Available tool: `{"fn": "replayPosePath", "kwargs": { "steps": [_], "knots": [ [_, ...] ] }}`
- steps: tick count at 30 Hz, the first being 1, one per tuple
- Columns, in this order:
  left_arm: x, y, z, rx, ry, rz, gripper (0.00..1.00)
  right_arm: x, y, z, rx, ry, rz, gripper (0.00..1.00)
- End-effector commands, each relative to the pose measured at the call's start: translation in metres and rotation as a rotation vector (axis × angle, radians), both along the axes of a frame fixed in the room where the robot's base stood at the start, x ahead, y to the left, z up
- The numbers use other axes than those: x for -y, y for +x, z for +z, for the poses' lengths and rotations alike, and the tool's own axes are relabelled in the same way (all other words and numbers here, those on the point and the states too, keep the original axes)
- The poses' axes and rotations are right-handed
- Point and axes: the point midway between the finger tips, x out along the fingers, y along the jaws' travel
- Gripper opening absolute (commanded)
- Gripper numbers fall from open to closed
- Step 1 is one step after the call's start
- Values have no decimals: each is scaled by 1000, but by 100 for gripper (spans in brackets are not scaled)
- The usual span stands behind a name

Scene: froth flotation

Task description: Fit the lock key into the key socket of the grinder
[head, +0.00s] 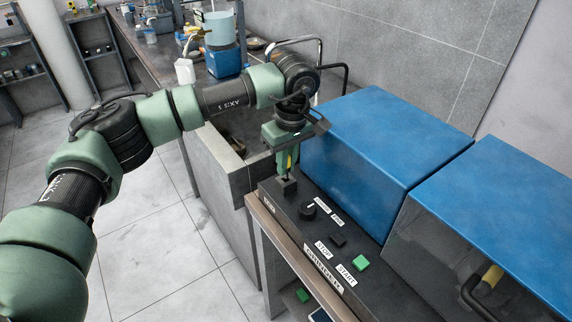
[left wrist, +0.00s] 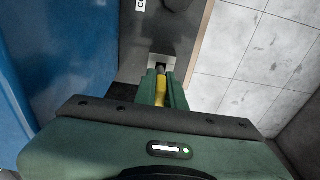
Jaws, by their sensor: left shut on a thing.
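The lock key (left wrist: 161,93) is yellow with a dark lower end. My left gripper (head: 288,168) is shut on it, pointing down; the fingers also show in the left wrist view (left wrist: 163,86). The key socket (head: 287,188) is a small dark block at the left end of the grinder's (head: 340,240) dark control panel; its pale metal plate shows in the left wrist view (left wrist: 172,62). The key's dark tip is at the socket; I cannot tell how far it is in. My right gripper is not in view.
A dial (head: 307,211), a black stop button (head: 338,240) and a green start button (head: 360,263) sit along the panel. Blue housings (head: 385,140) rise close behind the gripper. A grey sink (head: 215,165) and a bench with bottles stand beyond.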

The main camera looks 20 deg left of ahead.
Motion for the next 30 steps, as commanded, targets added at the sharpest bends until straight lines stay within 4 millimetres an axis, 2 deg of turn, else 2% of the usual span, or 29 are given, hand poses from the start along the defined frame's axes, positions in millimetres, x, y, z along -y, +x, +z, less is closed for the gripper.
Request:
{"fn": "replayPosePath", "kwargs": {
  "steps": [30],
  "knots": [
    [0,0,40,1,-1,0,0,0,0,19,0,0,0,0]
  ]
}}
